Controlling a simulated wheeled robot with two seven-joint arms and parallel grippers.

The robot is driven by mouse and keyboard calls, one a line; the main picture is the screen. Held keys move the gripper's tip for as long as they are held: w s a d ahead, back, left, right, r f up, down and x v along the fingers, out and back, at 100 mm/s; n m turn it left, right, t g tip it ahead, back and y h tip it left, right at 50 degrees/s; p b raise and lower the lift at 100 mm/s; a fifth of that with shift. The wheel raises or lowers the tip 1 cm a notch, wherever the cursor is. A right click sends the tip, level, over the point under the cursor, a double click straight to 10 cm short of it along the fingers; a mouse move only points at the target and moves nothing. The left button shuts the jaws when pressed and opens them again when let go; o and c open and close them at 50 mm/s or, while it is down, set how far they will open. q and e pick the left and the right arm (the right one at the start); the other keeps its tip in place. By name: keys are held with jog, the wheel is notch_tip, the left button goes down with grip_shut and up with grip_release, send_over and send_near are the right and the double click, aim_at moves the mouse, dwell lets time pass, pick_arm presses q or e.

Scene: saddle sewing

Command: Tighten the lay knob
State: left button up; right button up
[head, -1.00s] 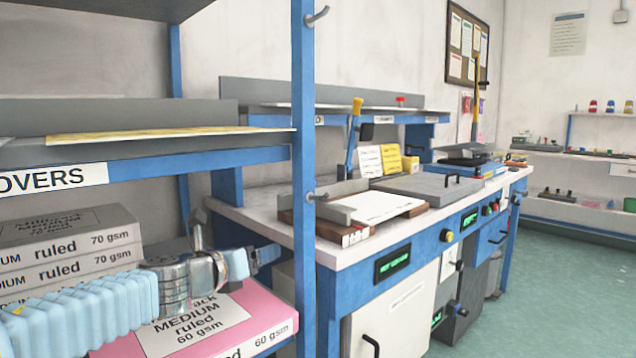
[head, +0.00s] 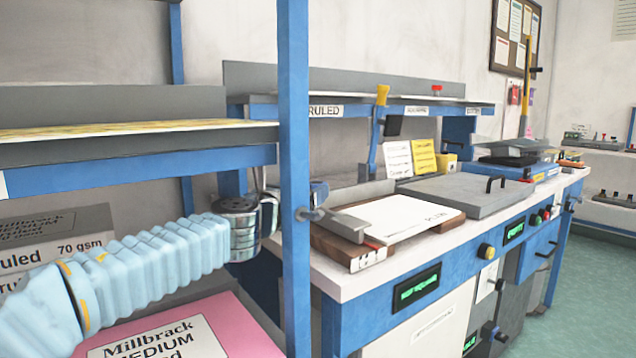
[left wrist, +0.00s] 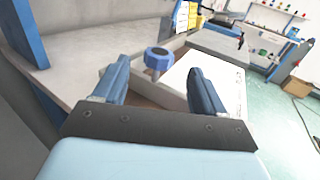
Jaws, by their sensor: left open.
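A blue many-sided knob (left wrist: 158,58) shows in the left wrist view, at the left end of the grey fence of a wooden jig. The jig (head: 340,247) holds a white paper sheet (head: 405,217) on the bench. My left gripper (left wrist: 158,67) is open and empty. Its two dark blue fingers point at the jig, and the knob appears between their tips, seemingly beyond them. In the head view the blue shelf post hides much of this gripper, and I cannot make out the knob there. My right gripper is in neither view.
The blue shelf post (head: 295,130) with a metal hook stands close to my left wrist. Paper packs (head: 180,335) lie on the shelf at lower left. A grey plate (head: 470,195) with a handle sits right of the jig. The bench front carries a yellow knob (head: 486,251).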

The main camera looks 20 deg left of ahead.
aim_at(313, 186)
pick_arm(q)
jog(key=w, duration=0.2)
jog(key=w+p, duration=0.1)
jog(key=w, duration=0.2)
jog(key=w+d, duration=0.1)
jog(key=w, duration=0.1)
jog(key=shift+w, duration=0.15)
jog(key=c, duration=1)
